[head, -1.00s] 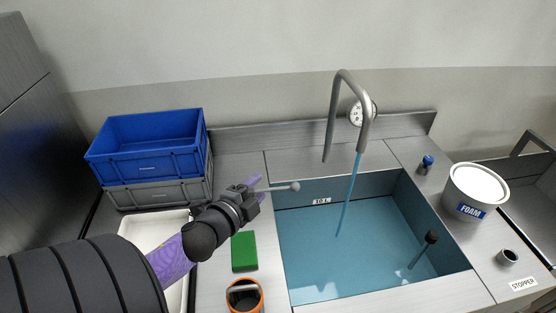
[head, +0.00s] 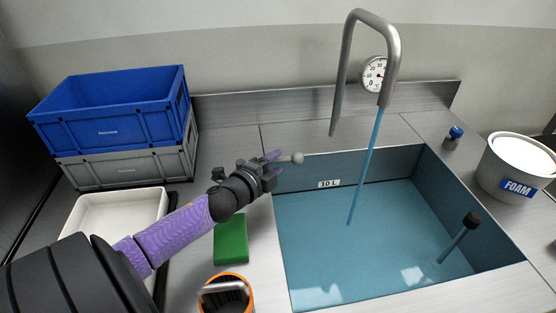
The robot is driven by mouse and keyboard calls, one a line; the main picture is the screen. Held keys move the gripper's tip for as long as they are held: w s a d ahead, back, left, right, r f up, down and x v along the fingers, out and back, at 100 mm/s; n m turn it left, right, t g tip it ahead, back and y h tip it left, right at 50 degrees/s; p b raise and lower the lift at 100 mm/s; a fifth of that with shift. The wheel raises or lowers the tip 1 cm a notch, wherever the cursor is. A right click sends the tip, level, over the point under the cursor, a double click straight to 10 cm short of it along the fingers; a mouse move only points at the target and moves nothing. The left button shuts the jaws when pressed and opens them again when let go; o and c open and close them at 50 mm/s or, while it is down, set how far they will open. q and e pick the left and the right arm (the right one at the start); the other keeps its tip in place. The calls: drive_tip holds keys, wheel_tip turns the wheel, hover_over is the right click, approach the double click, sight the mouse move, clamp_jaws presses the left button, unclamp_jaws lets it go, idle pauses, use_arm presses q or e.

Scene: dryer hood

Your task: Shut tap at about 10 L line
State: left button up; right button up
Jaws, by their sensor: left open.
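The tap lever (head: 296,158) is a grey rod with a ball end at the sink's back left. My left gripper (head: 275,166) is open at the lever, its purple fingertips just left of the ball. I cannot tell whether the rod lies between the fingers. The grey hooked tap spout (head: 364,14) pours a blue water stream (head: 366,160) into the sink. The "10 L" label (head: 329,184) is on the sink's back wall. The water surface (head: 385,235) lies close to the label's lower edge. My right gripper is not in view.
A dial gauge (head: 374,74) is behind the spout. A black-topped rod (head: 460,235) stands in the sink. A green sponge (head: 231,240) and an orange-rimmed container (head: 226,295) are below my gripper. Blue crate (head: 115,110) and white tray (head: 85,205) are left, foam tub (head: 505,180) right.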

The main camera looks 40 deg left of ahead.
use_arm(q)
drive_tip(key=shift+w+a, duration=0.1)
drive_tip(key=shift+w, duration=0.55)
clamp_jaws()
drive_tip(key=shift+f, duration=0.15)
idle(0.9)
